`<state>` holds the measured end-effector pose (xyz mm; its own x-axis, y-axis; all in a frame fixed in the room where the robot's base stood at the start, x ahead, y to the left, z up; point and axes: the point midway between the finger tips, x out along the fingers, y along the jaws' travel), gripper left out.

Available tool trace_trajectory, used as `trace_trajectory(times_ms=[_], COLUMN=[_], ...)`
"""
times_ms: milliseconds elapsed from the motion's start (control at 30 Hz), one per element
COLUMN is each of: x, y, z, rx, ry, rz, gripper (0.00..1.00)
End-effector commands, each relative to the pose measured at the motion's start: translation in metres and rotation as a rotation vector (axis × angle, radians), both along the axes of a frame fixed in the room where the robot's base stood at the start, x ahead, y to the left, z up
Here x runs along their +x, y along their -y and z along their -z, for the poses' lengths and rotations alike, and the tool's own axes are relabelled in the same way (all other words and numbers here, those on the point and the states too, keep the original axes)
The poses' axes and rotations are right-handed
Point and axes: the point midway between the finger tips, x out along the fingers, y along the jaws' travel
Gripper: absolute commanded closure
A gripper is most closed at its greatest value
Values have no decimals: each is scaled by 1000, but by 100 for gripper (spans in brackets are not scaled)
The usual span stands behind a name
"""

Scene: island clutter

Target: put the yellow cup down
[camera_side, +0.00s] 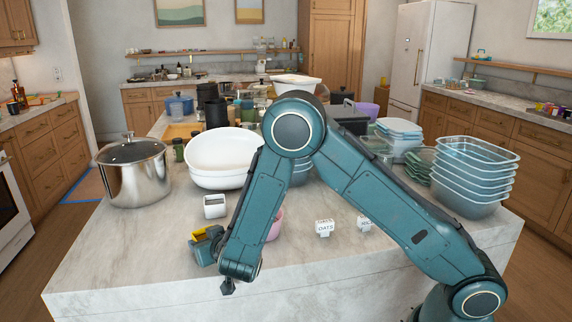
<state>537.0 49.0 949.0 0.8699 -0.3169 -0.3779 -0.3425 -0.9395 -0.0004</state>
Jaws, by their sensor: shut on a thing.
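My gripper (206,246) is low over the front left of the marble island top, at the end of my bent arm. It is shut on the yellow cup (201,235), of which only a small yellow part shows between the teal gripper parts. The rest of the cup is hidden, and I cannot tell whether its base touches the counter.
A white square container (214,207) stands just behind my gripper. A pink cup (277,226) is partly hidden behind my forearm. A steel pot (137,177), white bowls (222,152) and stacked glass containers (472,176) stand farther back. The front left counter is clear.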

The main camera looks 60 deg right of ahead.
Motion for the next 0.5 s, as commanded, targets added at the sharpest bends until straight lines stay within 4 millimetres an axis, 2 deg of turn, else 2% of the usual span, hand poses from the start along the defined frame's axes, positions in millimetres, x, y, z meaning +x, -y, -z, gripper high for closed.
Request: trace_trajectory(times_ms=[333,367,467,500], x=[0,0,0,0], y=[0,0,0,0], z=[2,2,2,2], rx=[0,1,1,0], ry=[-1,-2,-2,-1], rz=[0,0,0,0], gripper=[68,40,21,19])
